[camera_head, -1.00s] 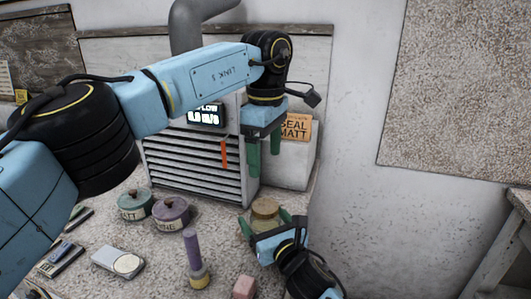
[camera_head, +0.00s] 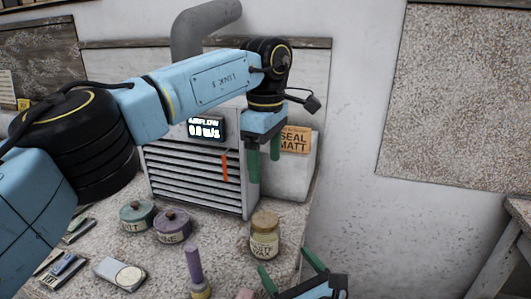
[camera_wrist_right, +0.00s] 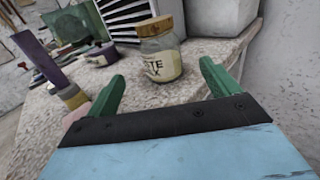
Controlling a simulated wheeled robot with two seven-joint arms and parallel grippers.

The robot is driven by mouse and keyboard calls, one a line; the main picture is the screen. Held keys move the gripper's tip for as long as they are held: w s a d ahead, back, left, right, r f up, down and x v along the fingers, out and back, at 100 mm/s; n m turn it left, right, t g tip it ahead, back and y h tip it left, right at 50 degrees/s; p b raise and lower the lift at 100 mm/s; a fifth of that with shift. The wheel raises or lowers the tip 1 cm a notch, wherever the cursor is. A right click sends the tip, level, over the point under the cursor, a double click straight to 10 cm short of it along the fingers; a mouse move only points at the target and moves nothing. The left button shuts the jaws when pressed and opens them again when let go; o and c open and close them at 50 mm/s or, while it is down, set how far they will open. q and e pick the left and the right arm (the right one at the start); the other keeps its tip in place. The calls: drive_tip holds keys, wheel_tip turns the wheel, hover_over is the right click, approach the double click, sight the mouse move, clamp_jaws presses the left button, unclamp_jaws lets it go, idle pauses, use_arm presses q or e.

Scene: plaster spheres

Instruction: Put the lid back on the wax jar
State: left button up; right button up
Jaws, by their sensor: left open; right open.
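The wax jar (camera_head: 263,243) stands upright on the speckled worktop, pale yellowish glass with a "PASTE WAX" label. Its tan wooden lid (camera_head: 265,217) sits on the jar's mouth and looks level. In the right wrist view the jar (camera_wrist_right: 160,62) and lid (camera_wrist_right: 154,26) show ahead, beyond the fingertips. My right gripper (camera_head: 286,262) is open and empty, on the near side of the jar and apart from it; its green fingers also show in the right wrist view (camera_wrist_right: 161,75). My left gripper (camera_head: 264,162) is open and empty, pointing down above and behind the jar.
A teal pot (camera_head: 137,216) and a purple pot (camera_head: 172,226) stand left of the jar. A purple-handled tool (camera_head: 194,265) stands at the front. A slatted airflow unit (camera_head: 195,178) stands behind. The worktop's right edge is close to the jar.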

drive_tip(key=shift+v, duration=0.95)
